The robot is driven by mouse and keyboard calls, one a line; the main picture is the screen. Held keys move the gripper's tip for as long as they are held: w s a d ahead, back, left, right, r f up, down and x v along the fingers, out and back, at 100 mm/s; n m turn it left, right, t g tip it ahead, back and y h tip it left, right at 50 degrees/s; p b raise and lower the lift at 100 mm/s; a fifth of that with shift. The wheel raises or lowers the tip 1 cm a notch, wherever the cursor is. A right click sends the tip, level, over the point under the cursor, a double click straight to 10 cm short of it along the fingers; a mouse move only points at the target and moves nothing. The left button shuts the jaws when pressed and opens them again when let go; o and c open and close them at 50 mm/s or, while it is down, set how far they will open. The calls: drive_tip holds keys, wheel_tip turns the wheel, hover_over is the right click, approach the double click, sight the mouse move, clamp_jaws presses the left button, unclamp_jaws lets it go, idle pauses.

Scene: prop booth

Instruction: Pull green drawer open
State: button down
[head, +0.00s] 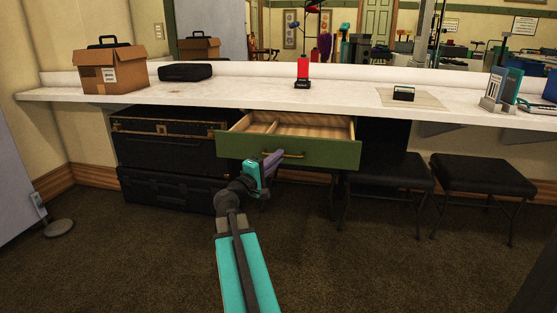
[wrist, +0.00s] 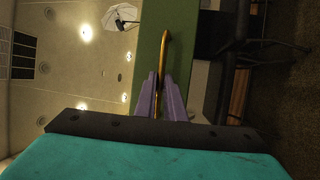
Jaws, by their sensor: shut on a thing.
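The green drawer (head: 300,148) hangs under the white counter and is pulled out, so its wooden inside with dividers shows in the head view. A brass bar handle (head: 292,155) runs across its front. My gripper (head: 272,160) is at the left part of this handle, with its purple fingers shut on it. In the wrist view the green front (wrist: 177,60) stands upright in the picture, and the handle (wrist: 164,60) passes between the purple fingers (wrist: 161,98). The part of the handle between the fingers is partly hidden.
Black cases (head: 165,155) are stacked left of the drawer. Two black stools (head: 390,170) (head: 487,175) stand to its right under the counter (head: 230,90). A cardboard box (head: 108,72) and a black case (head: 185,71) are on the counter. The carpet in front is clear.

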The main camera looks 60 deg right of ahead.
drive_tip(key=c, duration=1.8)
unclamp_jaws()
drive_tip(key=shift+w, duration=0.25)
drive_tip(key=shift+c, duration=0.2)
drive_tip(key=shift+s+d, duration=0.1)
drive_tip(key=shift+s, duration=0.05)
drive_tip(key=a+f+b, duration=0.1)
drive_tip(key=a+b, duration=0.1)
drive_tip(key=a, duration=0.4)
drive_tip(key=shift+f+b, duration=0.15)
drive_tip(key=shift+b, duration=0.15)
